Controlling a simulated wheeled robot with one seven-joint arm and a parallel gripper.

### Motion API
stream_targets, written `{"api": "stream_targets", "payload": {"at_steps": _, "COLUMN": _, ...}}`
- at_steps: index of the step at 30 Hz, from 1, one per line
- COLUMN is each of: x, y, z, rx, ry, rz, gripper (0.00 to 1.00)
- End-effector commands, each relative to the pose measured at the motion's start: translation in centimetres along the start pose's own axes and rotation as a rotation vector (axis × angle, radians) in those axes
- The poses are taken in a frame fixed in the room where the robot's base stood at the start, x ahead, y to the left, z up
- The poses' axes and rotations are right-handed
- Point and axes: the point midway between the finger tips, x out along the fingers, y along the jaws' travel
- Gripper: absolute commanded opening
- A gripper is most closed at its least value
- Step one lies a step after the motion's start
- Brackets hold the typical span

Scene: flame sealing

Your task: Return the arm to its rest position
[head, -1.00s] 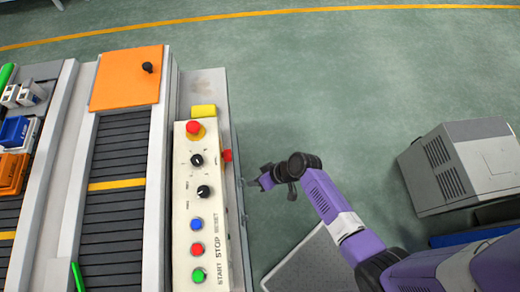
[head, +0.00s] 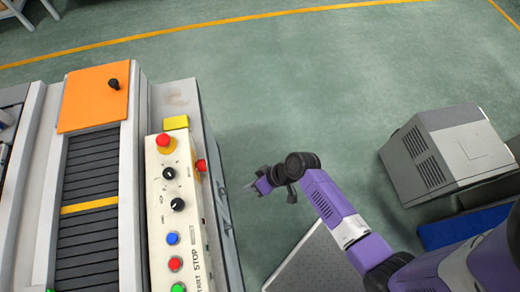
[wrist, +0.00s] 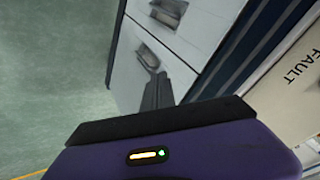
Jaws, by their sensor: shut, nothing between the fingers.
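My purple arm (head: 335,205) reaches out from the lower right in the head view, bent and held over the floor to the right of the control panel. My gripper (head: 254,186) is small and dark at its end. It is shut and empty, beside the machine's side wall and apart from the panel's buttons. In the wrist view my purple wrist housing fills the bottom, with a pale cabinet side close behind it.
The cream control panel (head: 172,220) carries knobs, coloured buttons and a red emergency stop (head: 165,143). Left of it is a conveyor (head: 90,175) with an orange plate (head: 93,100). A grey box-shaped unit (head: 440,155) stands at right.

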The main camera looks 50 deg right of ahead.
Motion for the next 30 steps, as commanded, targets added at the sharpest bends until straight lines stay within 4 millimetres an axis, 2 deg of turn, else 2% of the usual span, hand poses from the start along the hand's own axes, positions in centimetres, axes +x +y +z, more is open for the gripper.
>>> {"api": "stream_targets", "payload": {"at_steps": 3, "x": -1.9, "y": -0.5, "z": 0.3, "rx": 0.000, "ry": 0.001, "rz": 0.001, "gripper": 0.00}}
{"api": "stream_targets", "payload": {"at_steps": 9, "x": -4.4, "y": -1.0, "z": 0.7, "rx": -0.001, "ry": 0.001, "rz": 0.001, "gripper": 0.00}}
{"api": "stream_targets", "payload": {"at_steps": 14, "x": -5.2, "y": -1.3, "z": 0.8, "rx": 0.000, "ry": 0.000, "rz": 0.000, "gripper": 0.00}}
{"api": "stream_targets", "payload": {"at_steps": 22, "x": -5.3, "y": -1.3, "z": 0.8, "rx": 0.007, "ry": 0.000, "rz": 0.000, "gripper": 0.00}}
{"api": "stream_targets", "payload": {"at_steps": 26, "x": -5.5, "y": 0.0, "z": -0.8, "rx": 0.044, "ry": 0.064, "rz": 0.051, "gripper": 0.00}}
{"api": "stream_targets", "payload": {"at_steps": 30, "x": -7.7, "y": 2.4, "z": -4.9, "rx": 0.067, "ry": 0.232, "rz": 0.190, "gripper": 0.00}}
